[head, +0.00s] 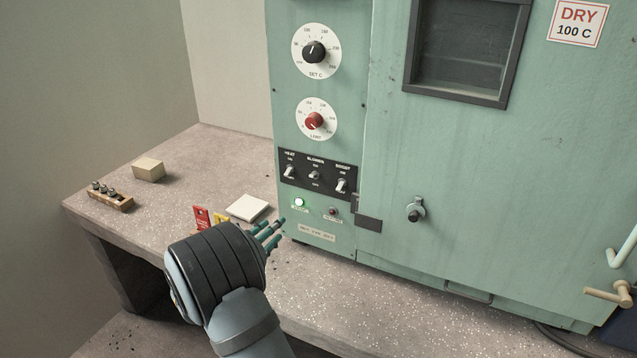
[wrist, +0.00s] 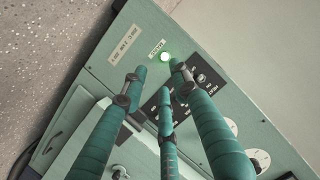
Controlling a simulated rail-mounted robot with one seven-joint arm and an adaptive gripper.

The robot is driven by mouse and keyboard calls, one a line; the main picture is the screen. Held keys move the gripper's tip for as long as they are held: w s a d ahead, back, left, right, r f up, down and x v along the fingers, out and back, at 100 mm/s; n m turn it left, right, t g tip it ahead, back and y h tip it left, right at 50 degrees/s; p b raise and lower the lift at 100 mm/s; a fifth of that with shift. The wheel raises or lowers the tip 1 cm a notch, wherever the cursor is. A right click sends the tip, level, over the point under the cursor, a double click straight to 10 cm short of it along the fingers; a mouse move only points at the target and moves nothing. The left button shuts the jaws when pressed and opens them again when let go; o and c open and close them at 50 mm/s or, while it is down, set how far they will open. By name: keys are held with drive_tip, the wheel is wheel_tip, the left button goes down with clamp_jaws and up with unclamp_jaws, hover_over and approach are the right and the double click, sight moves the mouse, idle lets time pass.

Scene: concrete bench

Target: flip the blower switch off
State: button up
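The blower switch (head: 315,175) is the middle one of three toggles on a black panel (head: 325,187) on the green oven's front. Its lever looks short, and I cannot tell which way it is set. My gripper (head: 272,232) is in front of the oven, below and left of the panel, apart from it in the head view. Its three green fingers are spread with gaps between their tips and hold nothing. In the wrist view the fingers (wrist: 158,76) partly cover the black panel (wrist: 208,76), and I cannot make out the blower switch there.
A lit green lamp (head: 299,202) and a dark lamp (head: 333,211) sit under the panel. A black dial (head: 314,52) and a red dial (head: 315,121) are above. A white tile (head: 247,207), a tan block (head: 148,170) and a wooden rack (head: 110,198) lie on the bench left.

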sight(311, 176)
drive_tip(key=d+r+t+h, duration=0.2)
drive_tip(key=d+r+h, duration=0.15)
drive_tip(key=r, duration=0.45)
drive_tip(key=shift+t+y, duration=0.25)
drive_tip(key=shift+t, duration=0.05)
drive_tip(key=p+x, duration=0.2)
drive_tip(key=x, duration=0.8)
drive_tip(key=shift+w+d+p, duration=0.15)
drive_tip(key=shift+d+p, duration=0.1)
drive_tip(key=shift+p, duration=0.15)
drive_tip(key=shift+c, duration=0.5)
drive_tip(key=shift+r, duration=0.1)
clamp_jaws()
